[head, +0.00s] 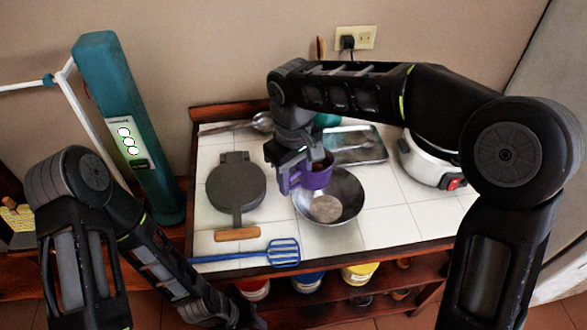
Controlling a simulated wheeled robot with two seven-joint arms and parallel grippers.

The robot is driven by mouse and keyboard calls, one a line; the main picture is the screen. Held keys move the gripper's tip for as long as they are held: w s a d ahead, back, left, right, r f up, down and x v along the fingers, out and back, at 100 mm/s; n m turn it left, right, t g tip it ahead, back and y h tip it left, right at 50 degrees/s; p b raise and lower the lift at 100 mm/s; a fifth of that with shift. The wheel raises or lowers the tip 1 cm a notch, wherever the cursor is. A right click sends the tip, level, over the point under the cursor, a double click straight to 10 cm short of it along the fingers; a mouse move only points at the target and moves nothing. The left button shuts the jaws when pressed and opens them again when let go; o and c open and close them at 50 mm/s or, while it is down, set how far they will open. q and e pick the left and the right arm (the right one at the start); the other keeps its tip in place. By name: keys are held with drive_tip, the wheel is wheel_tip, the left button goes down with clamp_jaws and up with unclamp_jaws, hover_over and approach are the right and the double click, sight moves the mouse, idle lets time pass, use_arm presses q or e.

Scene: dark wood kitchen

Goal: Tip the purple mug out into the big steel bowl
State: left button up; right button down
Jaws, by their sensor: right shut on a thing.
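The purple mug (317,179) is held over the left rear part of the big steel bowl (350,208). The mug looks roughly upright, and something brownish shows in its opening. My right gripper (289,176) is shut on the mug at its left side. The bowl stands on the white tiled top, with a pale round patch at its bottom; I cannot tell if that is contents or bare steel. My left gripper (232,312) is low at the bottom edge, in front of the counter and away from the mug; its fingers are not clear.
A dark round pan or press (235,187) lies left of the bowl, and a blue slotted spatula (270,252) lies in front. A metal tray (355,143) is behind, and a white cooker (430,163) stands at the right. Tiles right of the bowl are clear.

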drive_tip(key=shift+s+r, duration=0.1)
drive_tip(key=shift+s, duration=0.05)
drive_tip(key=y, duration=0.3)
drive_tip(key=shift+a+r, duration=0.1)
drive_tip(key=shift+a, duration=0.1)
drive_tip(key=shift+y, duration=0.5)
drive_tip(key=shift+d, duration=0.1)
drive_tip(key=shift+d+r+y, duration=0.25)
drive_tip(key=shift+y, duration=0.65)
drive_tip(key=shift+d+r+t+y, duration=0.1)
drive_tip(key=shift+r+t+y, duration=0.2)
drive_tip(key=shift+y, duration=0.8)
